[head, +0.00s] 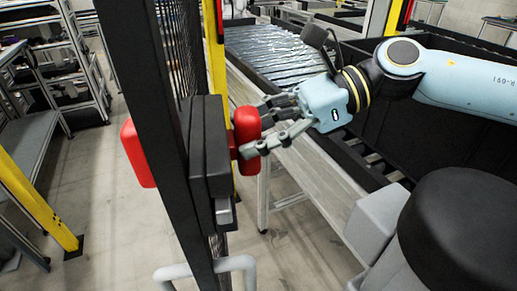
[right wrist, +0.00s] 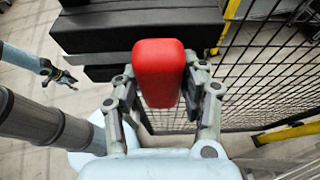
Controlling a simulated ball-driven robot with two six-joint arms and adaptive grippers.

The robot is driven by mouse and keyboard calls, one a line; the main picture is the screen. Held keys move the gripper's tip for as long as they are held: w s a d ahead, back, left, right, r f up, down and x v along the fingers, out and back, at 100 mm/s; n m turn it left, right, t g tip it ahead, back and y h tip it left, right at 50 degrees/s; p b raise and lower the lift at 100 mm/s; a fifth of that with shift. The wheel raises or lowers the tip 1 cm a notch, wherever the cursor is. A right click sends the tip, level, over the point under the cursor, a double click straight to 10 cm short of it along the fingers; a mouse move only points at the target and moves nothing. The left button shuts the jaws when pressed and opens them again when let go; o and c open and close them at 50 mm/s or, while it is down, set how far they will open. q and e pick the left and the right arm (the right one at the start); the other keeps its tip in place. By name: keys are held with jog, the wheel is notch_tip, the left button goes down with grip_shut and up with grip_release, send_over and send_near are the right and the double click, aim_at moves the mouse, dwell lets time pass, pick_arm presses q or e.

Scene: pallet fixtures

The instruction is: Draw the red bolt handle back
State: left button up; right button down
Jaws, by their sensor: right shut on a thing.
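The red bolt handle (head: 246,128) stands out from the right side of a black bolt housing (head: 208,150) on a dark fence post. My right gripper (head: 268,125) reaches it from the right and is shut on it. In the right wrist view the red handle (right wrist: 159,72) sits between the two fingers (right wrist: 160,95), with its rounded face toward the camera. A second red block (head: 137,152) shows on the far side of the post. My left gripper (right wrist: 66,80) is small at the left of the right wrist view; its opening is unclear.
The dark post (head: 150,90) carries black wire mesh. A white bent tube handle (head: 235,264) sits low on the fence. A roller conveyor (head: 270,55) runs behind my right gripper. Grey shelving (head: 75,60) stands at the left. Open floor (head: 100,215) lies between.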

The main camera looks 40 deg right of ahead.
jog(key=shift+d, duration=0.1)
jog(key=shift+w, duration=0.1)
jog(key=c, duration=1.1)
grip_release()
jog(key=o, duration=0.4)
jog(key=shift+w+d, duration=0.1)
jog(key=shift+w, duration=0.05)
